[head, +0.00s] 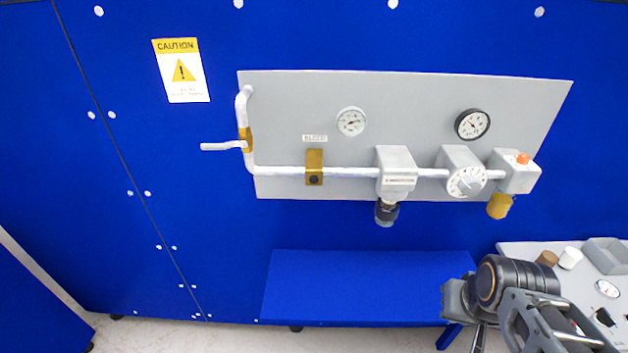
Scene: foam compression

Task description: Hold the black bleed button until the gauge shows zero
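The black bleed button (314,180) is a small dark disc low on a brass block (314,160), on a pale pipe across the grey panel. A small label (315,138) sits just above the block; its text is too small to read surely. A white-faced gauge (351,121) with a light rim is up and right of the block. A second gauge (472,124) with a black rim is further right. Neither reading is clear. My gripper (462,302) is at the lower right, well away from the button; its fingers cannot be made out clearly.
A lever handle (222,146) sticks out left of the panel. A grey regulator block (396,170), a white dial (466,182) and an orange-topped box (516,170) line the pipe. A blue bench (365,285) juts out below. A cluttered side table (590,275) stands right.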

